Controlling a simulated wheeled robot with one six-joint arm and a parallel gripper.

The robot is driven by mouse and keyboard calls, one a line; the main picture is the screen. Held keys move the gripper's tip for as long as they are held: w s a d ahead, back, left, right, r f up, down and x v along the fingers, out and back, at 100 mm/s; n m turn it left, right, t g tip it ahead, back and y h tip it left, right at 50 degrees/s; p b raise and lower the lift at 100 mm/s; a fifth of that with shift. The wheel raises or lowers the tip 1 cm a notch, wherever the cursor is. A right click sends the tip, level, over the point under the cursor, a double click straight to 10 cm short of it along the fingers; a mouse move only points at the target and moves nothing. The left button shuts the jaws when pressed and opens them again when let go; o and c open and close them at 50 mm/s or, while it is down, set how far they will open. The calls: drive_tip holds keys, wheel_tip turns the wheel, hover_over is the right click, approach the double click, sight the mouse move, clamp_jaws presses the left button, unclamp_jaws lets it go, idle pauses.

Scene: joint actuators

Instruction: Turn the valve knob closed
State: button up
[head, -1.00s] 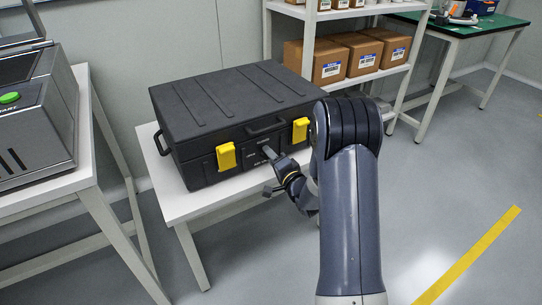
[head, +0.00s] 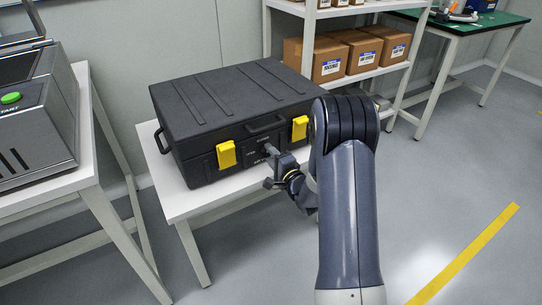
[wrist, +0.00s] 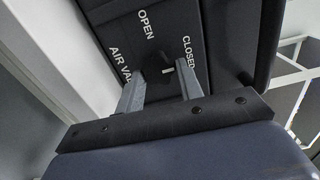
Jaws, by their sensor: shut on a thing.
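My gripper (wrist: 159,76) is shut on the knob, one grey finger on each side. In the head view, my gripper (head: 270,160) reaches the case front between two yellow latches; the knob itself is mostly hidden there.
The case stands on a white table (head: 185,203). Yellow latches (head: 226,155) and a black handle (head: 265,124) are close to my gripper. A grey machine (head: 35,125) stands on another table at left. A shelf with cardboard boxes (head: 328,60) is behind. The floor at right is clear.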

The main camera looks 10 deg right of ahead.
drive_tip(key=o, duration=1)
drive_tip(key=p+v, duration=0.1)
drive_tip(key=v, duration=1)
drive_tip(key=shift+w+p, duration=0.1)
drive_tip(key=shift+p, duration=0.2)
drive_tip(key=shift+w, duration=0.1)
drive_tip(key=b+x, duration=0.1)
drive_tip(key=x, duration=0.9)
drive_tip(key=shift+w+a+b, duration=0.2)
drive_tip(key=shift+w+b, duration=0.15)
drive_tip(key=shift+w, duration=0.05)
drive_tip(key=shift+s+d, duration=0.1)
